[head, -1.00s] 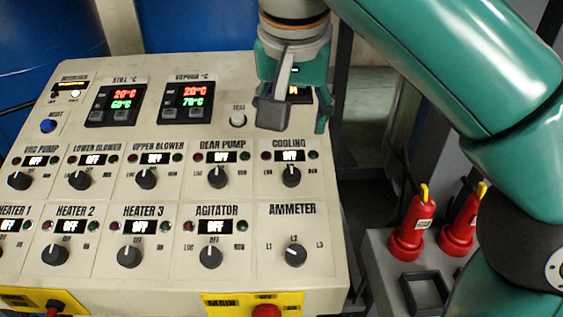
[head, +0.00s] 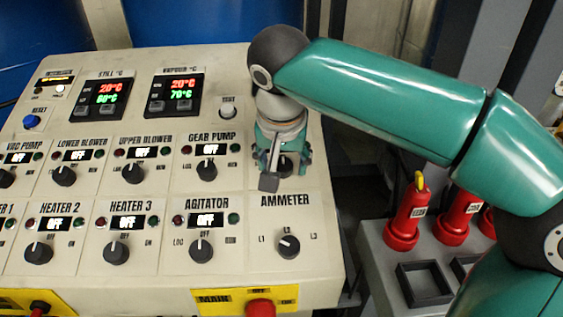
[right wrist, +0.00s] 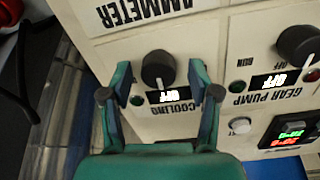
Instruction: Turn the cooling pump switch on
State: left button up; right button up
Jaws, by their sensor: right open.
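The cooling pump switch is a black rotary knob (right wrist: 158,68) under the COOLING label, which appears upside down in the right wrist view. Its small display (right wrist: 162,96) reads OFF. My right gripper (right wrist: 160,72) is open, with one finger on each side of the knob; a gap shows on both sides, and I see no contact. In the head view my right gripper (head: 286,178) is over the cooling section and hides its label and display; only part of the knob (head: 285,164) shows between the fingers. My left gripper is not in view.
The gear pump knob (head: 206,170) is to the left and the ammeter knob (head: 288,246) is just below. The sloped control panel (head: 320,285) ends at the right, beside a grey box with red-handled parts (head: 403,222). A red main button (head: 261,308) is at the bottom.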

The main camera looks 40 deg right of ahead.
jog(key=shift+w+f, duration=0.1)
jog(key=shift+f, duration=0.05)
jog(key=c, duration=1.2)
jog(key=shift+o, duration=0.2)
jog(key=shift+m, duration=0.4)
jog(key=shift+m+b, duration=0.5)
jog(key=shift+m, duration=0.5)
jog(key=m+b, duration=0.1)
jog(key=m, duration=0.2)
jog(key=m+b, duration=0.1)
jog(key=m, duration=0.5)
jog(key=shift+d, duration=0.1)
